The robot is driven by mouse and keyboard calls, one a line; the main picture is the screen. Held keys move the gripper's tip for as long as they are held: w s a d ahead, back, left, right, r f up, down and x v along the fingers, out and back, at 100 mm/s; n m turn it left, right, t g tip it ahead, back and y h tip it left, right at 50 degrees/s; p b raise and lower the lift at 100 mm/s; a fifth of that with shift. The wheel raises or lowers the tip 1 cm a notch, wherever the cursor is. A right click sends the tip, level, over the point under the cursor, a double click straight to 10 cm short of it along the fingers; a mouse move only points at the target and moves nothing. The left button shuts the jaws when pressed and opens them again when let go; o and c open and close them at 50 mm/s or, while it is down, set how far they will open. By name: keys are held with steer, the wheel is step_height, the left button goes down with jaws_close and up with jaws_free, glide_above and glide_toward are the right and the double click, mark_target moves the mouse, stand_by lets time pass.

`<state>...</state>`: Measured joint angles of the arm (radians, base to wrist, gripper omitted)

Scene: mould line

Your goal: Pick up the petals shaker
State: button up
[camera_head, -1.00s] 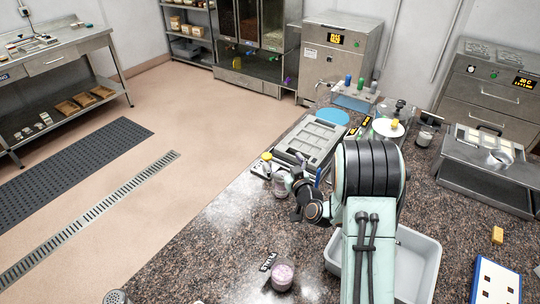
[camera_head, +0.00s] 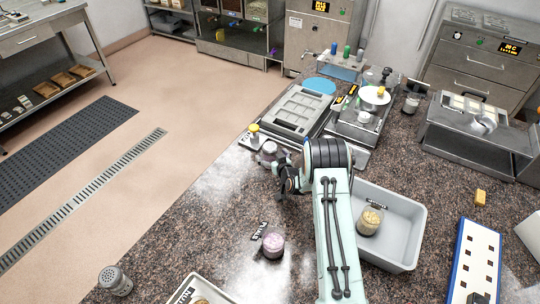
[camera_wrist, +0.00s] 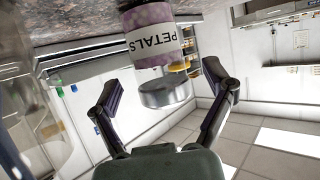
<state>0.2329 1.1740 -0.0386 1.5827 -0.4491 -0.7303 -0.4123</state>
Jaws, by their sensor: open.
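The petals shaker (camera_wrist: 152,35) fills the top middle of the wrist view, which is upside down. It has purple contents, a white PETALS label and a silver cap. It stands upright on the counter. In the head view, what looks like the same shaker (camera_head: 268,152) stands just beyond my gripper (camera_head: 285,176), its lower part partly hidden. In the wrist view, the dark fingers of my gripper (camera_wrist: 168,92) are spread wide with nothing between them; the shaker's cap faces the gap. I see no contact.
A yellow-topped shaker (camera_head: 254,133) stands close by, near a tray with rectangular cavities (camera_head: 300,110). A pink-filled container (camera_head: 273,244) stands nearer. A grey bin (camera_head: 417,235) holds a jar. A blurred clear object (camera_wrist: 28,105) is close in the wrist view's left. Left counter is mostly bare.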

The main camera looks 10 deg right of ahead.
steer(key=shift+x, duration=0.95)
steer(key=c, duration=1.3)
steer(key=shift+r, duration=0.1)
